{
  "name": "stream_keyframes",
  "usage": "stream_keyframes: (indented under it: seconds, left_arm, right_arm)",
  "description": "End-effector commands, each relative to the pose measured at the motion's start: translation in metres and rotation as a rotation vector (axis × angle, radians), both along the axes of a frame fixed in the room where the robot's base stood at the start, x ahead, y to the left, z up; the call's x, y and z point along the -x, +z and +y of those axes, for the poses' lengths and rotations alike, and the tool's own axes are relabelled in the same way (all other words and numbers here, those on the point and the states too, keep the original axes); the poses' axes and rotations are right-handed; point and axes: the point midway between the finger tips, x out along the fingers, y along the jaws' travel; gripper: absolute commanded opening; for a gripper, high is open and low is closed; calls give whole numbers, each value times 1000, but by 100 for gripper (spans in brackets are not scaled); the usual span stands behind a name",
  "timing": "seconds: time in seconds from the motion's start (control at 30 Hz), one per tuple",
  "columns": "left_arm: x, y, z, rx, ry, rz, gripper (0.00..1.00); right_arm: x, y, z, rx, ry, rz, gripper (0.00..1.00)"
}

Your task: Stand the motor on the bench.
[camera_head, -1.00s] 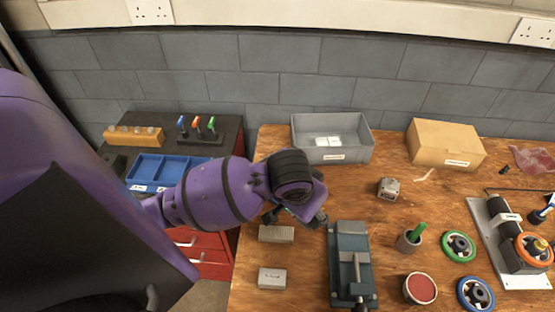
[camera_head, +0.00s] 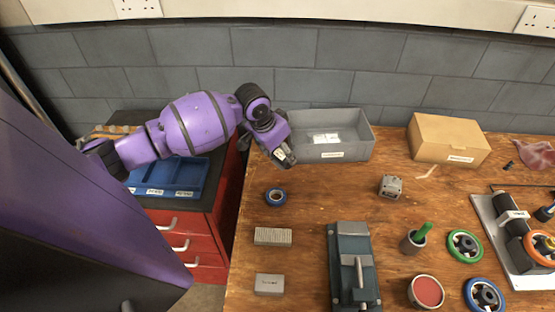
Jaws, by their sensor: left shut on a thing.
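My left gripper (camera_head: 281,150) is at the bench's back left corner, in front of the grey bin, pointing down and to the right. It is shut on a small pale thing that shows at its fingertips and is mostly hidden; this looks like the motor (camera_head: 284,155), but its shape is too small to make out. It appears to be above the wooden bench (camera_head: 320,196); the exact height cannot be told. My right gripper is not in view.
A grey bin (camera_head: 355,152) stands just behind. A small grey housing (camera_head: 390,187), a cup (camera_head: 413,241) and handwheels stand right. Bare wood lies between tape roll and housing.

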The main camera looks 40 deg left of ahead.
Motion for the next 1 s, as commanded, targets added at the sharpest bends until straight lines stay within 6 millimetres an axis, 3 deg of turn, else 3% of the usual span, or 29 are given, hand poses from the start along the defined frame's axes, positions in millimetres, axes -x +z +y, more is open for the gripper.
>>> stream_keyframes:
  seconds: [0.33,0.57,0.93,0.97,1.0]
  left_arm:
    - [-9,-24,19,1,0,-4,21]
    - [-10,-55,22,0,0,-5,21]
    - [-10,-59,22,0,-1,-5,21]
    - [-9,-60,22,0,0,-3,63]
    - [-10,-60,22,-1,-1,-3,68]
  right_arm:
    - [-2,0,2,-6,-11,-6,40]
    - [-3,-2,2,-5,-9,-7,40]
    - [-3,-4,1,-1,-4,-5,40]
    - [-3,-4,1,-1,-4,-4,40]
    - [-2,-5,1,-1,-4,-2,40]
